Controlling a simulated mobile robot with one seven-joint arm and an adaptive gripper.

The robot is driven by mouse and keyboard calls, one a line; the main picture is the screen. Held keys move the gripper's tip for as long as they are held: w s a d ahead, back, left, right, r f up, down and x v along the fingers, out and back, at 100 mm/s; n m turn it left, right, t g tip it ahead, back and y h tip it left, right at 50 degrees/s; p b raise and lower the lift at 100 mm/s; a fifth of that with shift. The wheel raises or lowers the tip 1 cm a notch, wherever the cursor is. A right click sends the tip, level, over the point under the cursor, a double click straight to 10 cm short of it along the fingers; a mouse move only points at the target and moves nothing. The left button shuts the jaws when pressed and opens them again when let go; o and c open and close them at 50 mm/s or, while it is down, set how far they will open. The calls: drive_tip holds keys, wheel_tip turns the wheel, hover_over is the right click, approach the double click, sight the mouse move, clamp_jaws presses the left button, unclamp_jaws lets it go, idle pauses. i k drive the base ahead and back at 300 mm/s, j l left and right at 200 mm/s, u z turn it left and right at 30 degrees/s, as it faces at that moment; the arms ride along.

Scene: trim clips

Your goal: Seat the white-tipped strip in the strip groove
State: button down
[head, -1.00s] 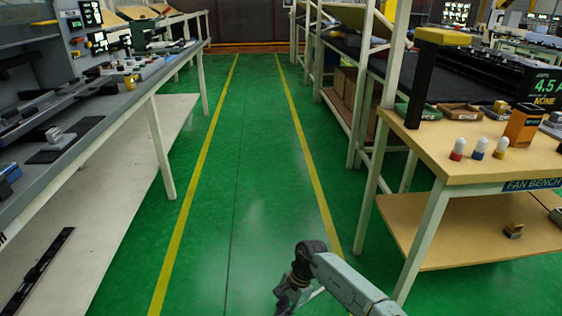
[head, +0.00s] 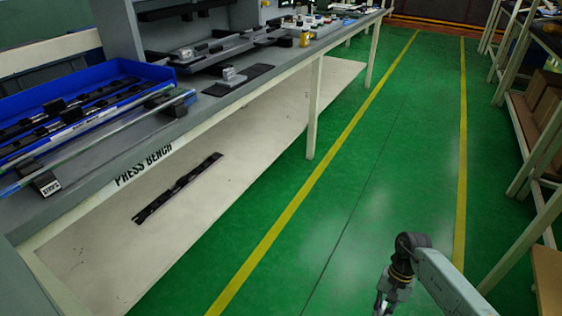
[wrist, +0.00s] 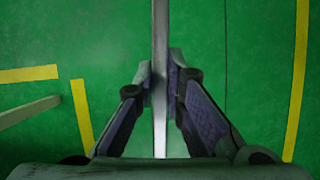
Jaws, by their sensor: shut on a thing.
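My gripper (head: 383,304) hangs over the green aisle floor at the bottom of the head view, cut by the frame edge. In the wrist view its fingers (wrist: 161,78) are shut on a thin grey strip (wrist: 160,28), which runs lengthwise between them and past the top of the picture. No white tip shows on the part in view. On the press bench at left, long thin strips (head: 100,135) lie across a holder labelled STRIPS (head: 46,184). A dark fixture (head: 210,47) stands farther back on the bench; I cannot make out the strip groove.
A blue tray (head: 133,67) with black clip parts sits on the press bench (head: 225,110). A black bar (head: 178,188) lies on the pale lower shelf (head: 95,245). A rack with boxes (head: 540,95) stands at right. The aisle between the yellow lines is clear.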

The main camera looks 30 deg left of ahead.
sight(245, 40)
drive_tip(key=i+l+u, duration=0.15)
drive_tip(key=i, duration=0.3)
drive_tip(key=i+l+u, duration=0.15)
drive_tip(key=i+l, duration=0.15)
drive_tip(key=i, duration=0.1)
